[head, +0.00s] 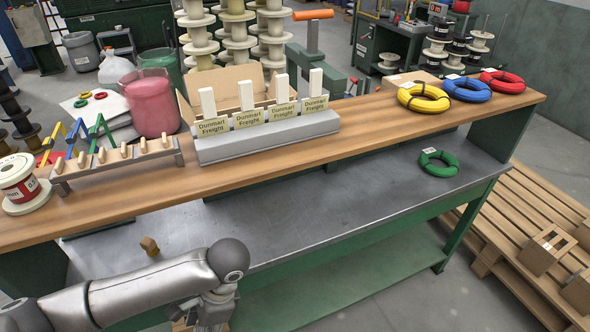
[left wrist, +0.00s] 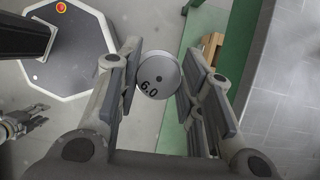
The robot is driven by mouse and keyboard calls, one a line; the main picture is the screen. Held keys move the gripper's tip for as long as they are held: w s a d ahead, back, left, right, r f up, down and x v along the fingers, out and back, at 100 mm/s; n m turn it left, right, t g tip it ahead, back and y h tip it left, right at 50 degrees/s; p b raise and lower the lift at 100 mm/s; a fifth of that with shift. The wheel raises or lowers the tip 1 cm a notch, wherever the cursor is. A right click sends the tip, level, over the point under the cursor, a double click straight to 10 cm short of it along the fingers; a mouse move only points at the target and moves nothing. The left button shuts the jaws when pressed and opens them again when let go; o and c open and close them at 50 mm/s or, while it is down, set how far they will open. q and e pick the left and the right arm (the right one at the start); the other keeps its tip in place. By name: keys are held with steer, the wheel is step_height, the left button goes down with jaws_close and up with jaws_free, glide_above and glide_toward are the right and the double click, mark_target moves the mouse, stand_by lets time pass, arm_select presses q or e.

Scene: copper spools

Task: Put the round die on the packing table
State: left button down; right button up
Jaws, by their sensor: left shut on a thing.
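The round die, a grey metal disc marked "6.0" (left wrist: 159,75), is between the fingers of my left gripper (left wrist: 153,88) in the left wrist view. The gripper is shut on it. In the head view my left gripper (head: 213,312) is low at the bottom, in front of the green bench's front edge, and the die is not visible there. What looks like my right gripper (left wrist: 22,124) shows small at the left edge of the left wrist view; its opening is unclear. I cannot tell which surface is the packing table.
The bench has a bare grey top (head: 330,195) and a raised wooden shelf (head: 380,132). A green coil (head: 438,172) lies at the right of the grey top, and a small brown-handled tool (head: 150,246) at its left. The shelf bears a "Dunmart Freight" rack (head: 265,140), coils and a spool (head: 20,185).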

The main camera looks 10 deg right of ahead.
arm_select(q)
steer(key=w+d+f+m+t+h+b, duration=0.25)
steer(key=w+d+m+t, duration=0.3)
steer(key=m, duration=1.05)
steer(key=w+a, duration=0.2)
steer(key=w, duration=0.3)
steer(key=w+a, duration=0.3)
steer(key=w, duration=0.2)
steer(key=w+a+r, duration=0.1)
steer(key=w+a, duration=0.1)
steer(key=w, duration=0.3)
steer(key=shift+w+a+p, duration=0.15)
steer(key=shift+p, duration=0.25)
steer(key=shift+w, duration=0.1)
steer(key=shift+a+p, duration=0.1)
steer(key=shift+p, duration=0.2)
steer(key=shift+f, duration=0.1)
steer(key=c, duration=1)
jaws_free()
steer(key=shift+f, duration=0.1)
